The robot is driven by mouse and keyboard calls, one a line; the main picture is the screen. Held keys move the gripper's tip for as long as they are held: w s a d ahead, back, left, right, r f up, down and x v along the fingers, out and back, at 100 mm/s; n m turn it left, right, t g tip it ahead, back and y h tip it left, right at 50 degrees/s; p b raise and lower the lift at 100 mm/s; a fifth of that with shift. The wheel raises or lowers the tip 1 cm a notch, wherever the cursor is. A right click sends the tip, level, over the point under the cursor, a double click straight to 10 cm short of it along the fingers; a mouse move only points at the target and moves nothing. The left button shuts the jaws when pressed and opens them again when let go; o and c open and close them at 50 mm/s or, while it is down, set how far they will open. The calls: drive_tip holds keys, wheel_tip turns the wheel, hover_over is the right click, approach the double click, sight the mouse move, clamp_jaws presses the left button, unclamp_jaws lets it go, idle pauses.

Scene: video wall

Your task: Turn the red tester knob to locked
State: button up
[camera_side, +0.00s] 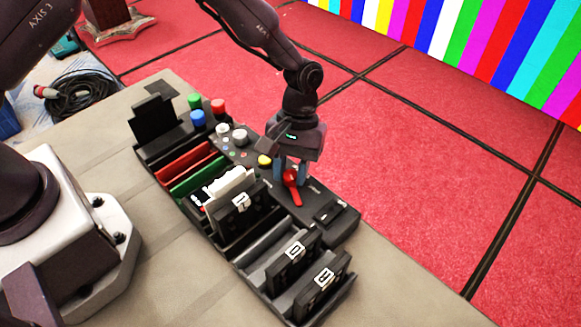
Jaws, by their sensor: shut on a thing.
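The red tester knob (291,179) sits on the dark control panel toward its right end. Its long red lever points down and to the right in the picture. My gripper (290,178) is directly over the knob, pointing down, with its bluish fingers on either side of the knob's upper part. It is shut on the knob. The small markings on the panel beside the knob are too small to read, so I cannot tell which position the lever points at.
A black rack (247,262) in front of the panel holds red, green, white and black upright pieces, some lettered. Blue, red and green round knobs (198,117) and a yellow button (265,161) stand left of my gripper. The table's (400,285) right part is clear.

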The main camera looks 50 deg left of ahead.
drive_tip(key=m+y, duration=0.1)
drive_tip(key=m, duration=0.2)
drive_tip(key=m+y, duration=0.1)
drive_tip(key=m, duration=0.2)
drive_tip(key=shift+w+d+m+y, duration=0.1)
drive_tip(key=shift+m+y, duration=0.2)
drive_tip(key=m+y, duration=0.1)
drive_tip(key=m, duration=0.1)
drive_tip(key=m+y, duration=0.1)
drive_tip(key=m, duration=0.2)
drive_tip(key=shift+d+r+m, duration=0.1)
drive_tip(key=shift+m, duration=0.2)
drive_tip(key=o, duration=0.9)
drive_tip(key=v, duration=1.3)
drive_tip(key=shift+s+d, duration=0.1)
drive_tip(key=shift+s, duration=0.1)
